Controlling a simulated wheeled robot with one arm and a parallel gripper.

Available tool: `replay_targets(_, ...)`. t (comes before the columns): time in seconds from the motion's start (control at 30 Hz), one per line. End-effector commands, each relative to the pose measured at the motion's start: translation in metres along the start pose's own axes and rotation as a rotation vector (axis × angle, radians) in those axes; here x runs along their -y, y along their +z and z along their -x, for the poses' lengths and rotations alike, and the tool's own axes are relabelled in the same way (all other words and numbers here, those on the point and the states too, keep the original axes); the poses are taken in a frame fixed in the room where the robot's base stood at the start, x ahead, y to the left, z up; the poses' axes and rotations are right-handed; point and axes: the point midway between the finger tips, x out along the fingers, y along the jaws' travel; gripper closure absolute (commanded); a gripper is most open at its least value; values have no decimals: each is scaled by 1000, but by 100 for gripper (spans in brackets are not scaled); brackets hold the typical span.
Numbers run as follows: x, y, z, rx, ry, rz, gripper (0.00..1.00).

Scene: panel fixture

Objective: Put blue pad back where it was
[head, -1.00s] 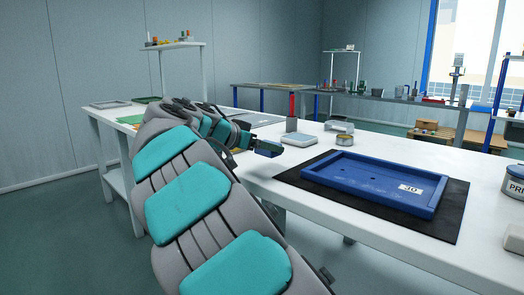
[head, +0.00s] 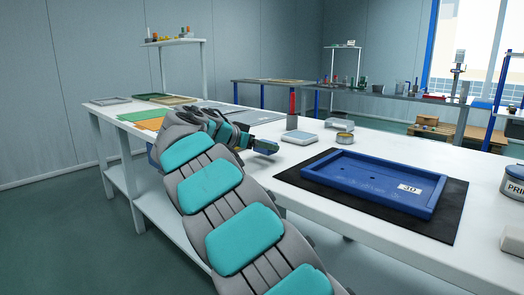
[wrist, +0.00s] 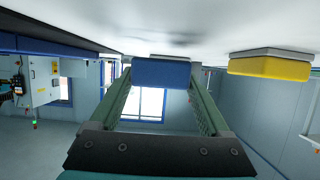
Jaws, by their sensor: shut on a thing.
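The blue pad (wrist: 161,73) is a small block between the two green fingers of my gripper (wrist: 160,85) in the wrist view, which looks upside down. My gripper is shut on it. In the head view my gripper (head: 264,147) is low over the white table, with the blue pad (head: 267,145) small at its tip. A thin grey edge shows behind the pad, near the white surface; I cannot tell whether they touch. A yellow pad (wrist: 270,67) with a grey base sits beside it, apart from my fingers.
A blue tray (head: 435,206) with a white label lies on a black mat (head: 448,222). Coloured sheets lie at the table's left end.

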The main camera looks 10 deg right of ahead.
Motion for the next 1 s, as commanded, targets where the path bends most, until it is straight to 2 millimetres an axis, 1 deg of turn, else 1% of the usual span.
replay_targets(0.1,0,10,-4,0,0,2,73)
replay_targets(0.23,0,17,-7,0,1,1,73)
replay_targets(0.63,0,20,-8,0,0,-1,73)
replay_targets(0.67,0,20,-8,0,0,-1,17)
replay_targets(0.8,0,19,-8,0,0,-1,2)
replay_targets(0.83,0,19,-8,0,0,-1,0)
replay_targets(1.0,0,19,-8,0,0,-1,0)
